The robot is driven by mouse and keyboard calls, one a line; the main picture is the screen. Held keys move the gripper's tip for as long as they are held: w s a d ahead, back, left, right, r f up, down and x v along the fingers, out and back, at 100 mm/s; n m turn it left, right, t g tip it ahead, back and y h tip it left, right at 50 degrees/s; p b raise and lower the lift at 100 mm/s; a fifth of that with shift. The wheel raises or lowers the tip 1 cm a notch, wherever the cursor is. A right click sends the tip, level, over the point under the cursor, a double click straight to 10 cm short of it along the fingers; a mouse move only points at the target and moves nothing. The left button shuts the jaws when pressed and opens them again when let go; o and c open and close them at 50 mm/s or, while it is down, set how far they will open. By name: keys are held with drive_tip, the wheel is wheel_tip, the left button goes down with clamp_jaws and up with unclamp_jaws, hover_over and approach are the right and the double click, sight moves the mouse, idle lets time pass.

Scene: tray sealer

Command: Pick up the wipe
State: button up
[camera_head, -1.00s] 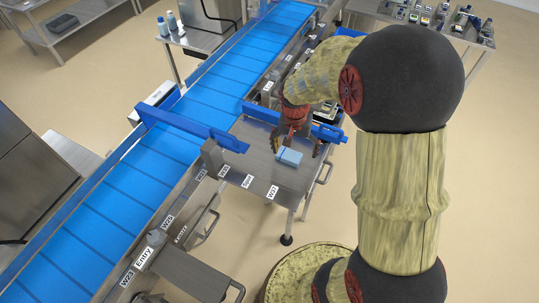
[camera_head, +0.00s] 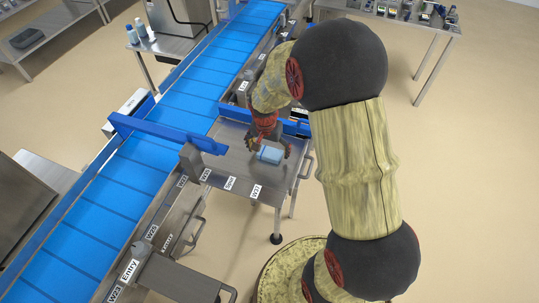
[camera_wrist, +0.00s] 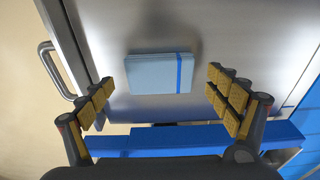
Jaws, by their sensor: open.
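The wipe (camera_head: 269,155) is a small folded light-blue pad with a darker blue stripe. It lies flat on a steel side table (camera_head: 232,166) beside the conveyor. In the wrist view the wipe (camera_wrist: 160,73) lies ahead of and between the spread fingers, apart from both. My gripper (camera_head: 268,142) is at the wipe's far side in the head view, over the table. In the wrist view my gripper (camera_wrist: 163,98) is open and empty, its yellow-padded fingers wide apart. My arm hides part of the table's right side in the head view.
A blue conveyor belt (camera_head: 148,153) runs along the table's left. A blue guide bar (camera_head: 165,133) crosses it, and a blue rail (camera_wrist: 195,139) lies near my fingers. A metal handle (camera_wrist: 57,72) sticks out at the table edge. The steel around the wipe is clear.

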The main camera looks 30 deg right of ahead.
drive_tip(key=shift+w+d+f, duration=0.15)
drive_tip(key=shift+f, duration=0.6)
drive_tip(key=shift+c, duration=0.6)
drive_tip(key=c, duration=1.1)
drive_tip(key=shift+r, duration=0.1)
